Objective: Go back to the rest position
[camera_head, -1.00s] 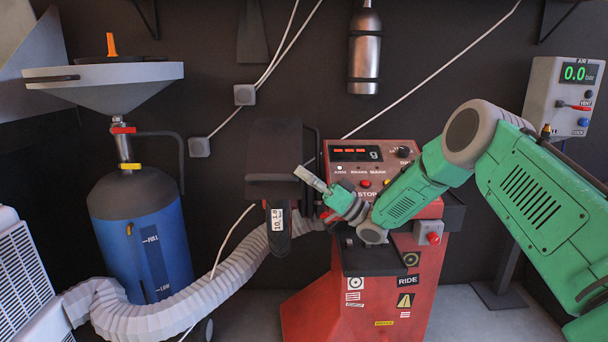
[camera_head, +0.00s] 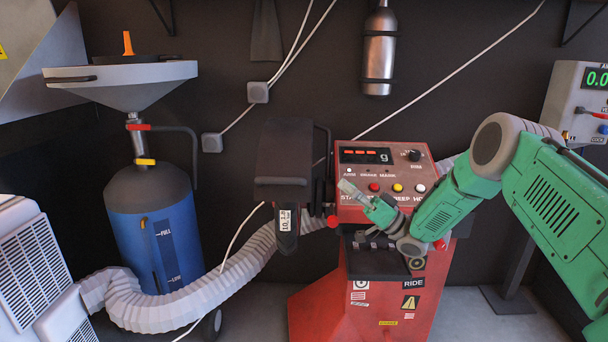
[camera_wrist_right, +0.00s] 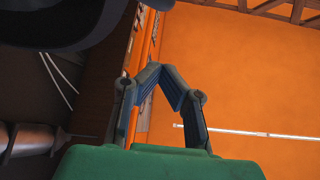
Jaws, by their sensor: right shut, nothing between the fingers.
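My right gripper (camera_head: 350,188) is at the end of the green arm that comes in from the right in the head view. It is in front of the control panel (camera_head: 385,165) of a red machine (camera_head: 385,300), and its fingertips point up and to the left. It also shows in the right wrist view (camera_wrist_right: 168,75), where its fingers are closed together and hold nothing. Whether it touches the panel I cannot tell. My left gripper is not in view.
A blue tank with a funnel (camera_head: 155,225) stands at the left, beside a white unit (camera_head: 35,265). A ribbed white hose (camera_head: 215,290) runs between them and the red machine. A silver cylinder (camera_head: 379,52) hangs on the dark wall. A grey air gauge box (camera_head: 570,95) is at the right.

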